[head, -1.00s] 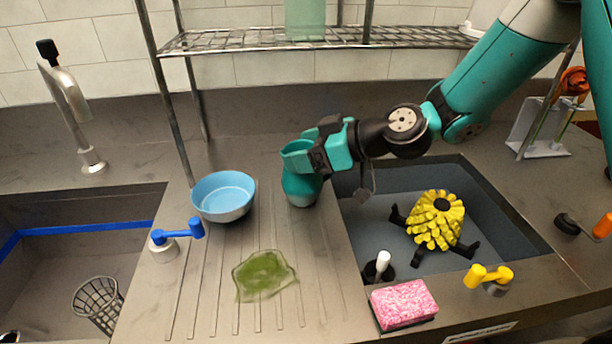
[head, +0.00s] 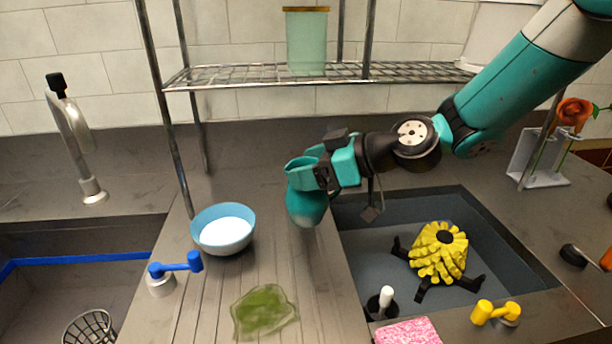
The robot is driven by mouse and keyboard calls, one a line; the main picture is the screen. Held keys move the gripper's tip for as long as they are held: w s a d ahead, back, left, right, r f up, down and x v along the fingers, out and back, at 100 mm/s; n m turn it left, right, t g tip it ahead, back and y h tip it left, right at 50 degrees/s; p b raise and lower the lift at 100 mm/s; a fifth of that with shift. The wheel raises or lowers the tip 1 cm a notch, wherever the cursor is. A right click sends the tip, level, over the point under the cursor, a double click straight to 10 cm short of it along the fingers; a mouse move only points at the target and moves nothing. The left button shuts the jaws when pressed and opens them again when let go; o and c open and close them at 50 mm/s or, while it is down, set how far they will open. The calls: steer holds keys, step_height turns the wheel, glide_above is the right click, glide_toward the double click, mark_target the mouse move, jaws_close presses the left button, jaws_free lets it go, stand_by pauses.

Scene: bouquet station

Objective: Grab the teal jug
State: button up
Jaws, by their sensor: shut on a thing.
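The teal jug (head: 307,207) is a rounded vessel at the left edge of the right-hand sink. My gripper (head: 312,176) is shut on its upper part and comes in from the right. The jug is tilted a little. The jaws and the jug are close in colour, so the exact contact is hard to see. Whether the base touches the counter I cannot tell.
A blue bowl (head: 223,230) stands left of the jug. A wire shelf (head: 320,74) with a pale green container (head: 306,42) is above. A green patch (head: 264,312) lies in front. The right sink (head: 372,232) holds a yellow ruffled object (head: 438,250).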

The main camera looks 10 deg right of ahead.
steer(key=s+d+b, duration=0.1)
steer(key=s+d, duration=0.2)
steer(key=d, duration=0.4)
steer(key=s+d+b, duration=0.2)
steer(key=s+d, duration=0.2)
steer(key=d, duration=0.4)
steer(key=shift+s+d, duration=0.2)
steer(key=shift+d, duration=0.05)
stand_by(2.2)
